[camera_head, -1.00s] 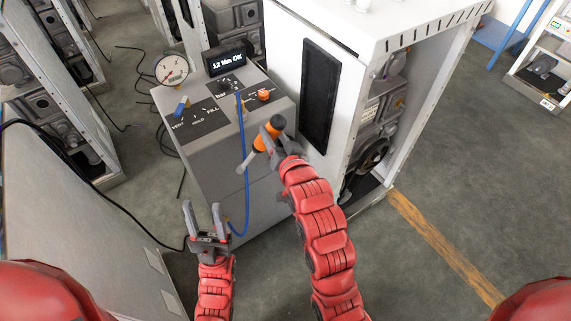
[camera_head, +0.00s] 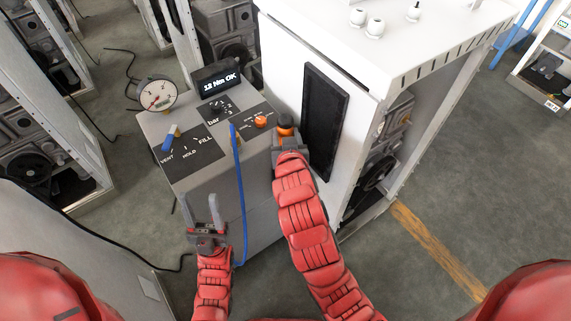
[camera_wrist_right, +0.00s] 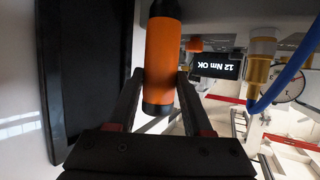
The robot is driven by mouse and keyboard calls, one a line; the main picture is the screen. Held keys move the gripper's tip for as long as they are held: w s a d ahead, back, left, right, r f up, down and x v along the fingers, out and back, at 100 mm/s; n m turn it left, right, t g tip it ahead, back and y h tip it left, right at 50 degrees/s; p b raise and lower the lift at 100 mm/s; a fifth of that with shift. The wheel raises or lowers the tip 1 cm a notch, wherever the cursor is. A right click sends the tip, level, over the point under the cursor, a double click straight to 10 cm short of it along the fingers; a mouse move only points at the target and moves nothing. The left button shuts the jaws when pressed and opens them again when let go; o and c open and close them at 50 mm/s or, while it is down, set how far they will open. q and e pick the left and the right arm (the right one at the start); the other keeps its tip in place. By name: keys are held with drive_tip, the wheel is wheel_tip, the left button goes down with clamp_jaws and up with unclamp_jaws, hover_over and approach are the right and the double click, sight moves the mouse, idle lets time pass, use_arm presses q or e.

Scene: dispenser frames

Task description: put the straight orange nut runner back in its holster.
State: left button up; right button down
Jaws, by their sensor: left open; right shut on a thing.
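The orange nut runner (camera_head: 285,130) is in my right gripper (camera_head: 288,145), held beside the grey console's right side, close to the white cabinet. In the right wrist view the orange body (camera_wrist_right: 160,52) with black ends stands upright in the picture between the two fingers (camera_wrist_right: 158,90), which are shut on it. In the head view only its top shows; my gripper hides the rest. My left gripper (camera_head: 205,213) is open and empty in front of the console. I cannot clearly make out the holster.
The grey console (camera_head: 185,195) carries a gauge (camera_head: 155,93), a blue lever (camera_head: 171,137), an orange knob (camera_head: 261,122) and a display reading "12 Nm OK" (camera_head: 216,78). A blue hose (camera_head: 239,190) hangs down its front. The white cabinet (camera_head: 370,100) bears a black panel (camera_head: 324,120).

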wheel_tip(320, 180, down, 12)
drive_tip(key=p, duration=0.1)
drive_tip(key=shift+p, duration=0.4)
drive_tip(key=c, duration=0.6)
unclamp_jaws()
